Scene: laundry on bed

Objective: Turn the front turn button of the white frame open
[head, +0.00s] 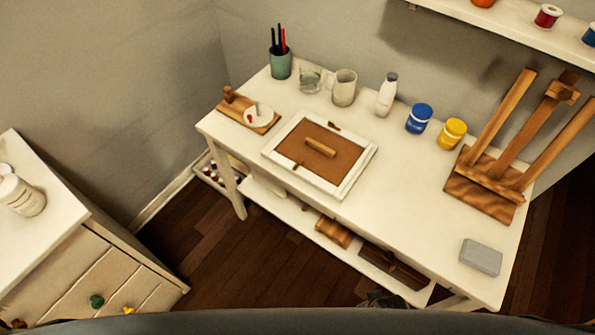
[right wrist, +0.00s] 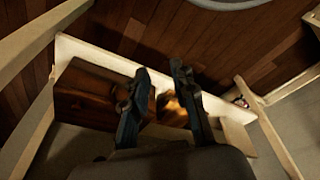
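The white frame (head: 357,180) lies flat on the white table, with a brown backing board (head: 295,149) inside it and a wooden bar (head: 320,147) across the middle of the board. The front turn button (head: 296,166) is a small brown piece at the board's near edge; its exact angle is too small to tell. Another turn button (head: 334,126) is at the far edge. My right gripper (right wrist: 158,72) is open and empty in the right wrist view, over the lower shelf. A dark shape at the table's front edge (head: 385,300) may be part of it. My left gripper is not in view.
The table (head: 400,222) also holds a palette board (head: 262,128), a green pen cup (head: 280,64), a mug (head: 344,88), a bottle (head: 386,95), blue (head: 419,118) and yellow (head: 452,133) jars, an easel (head: 480,197) and a grey box (head: 481,257). Room is clear right of the frame.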

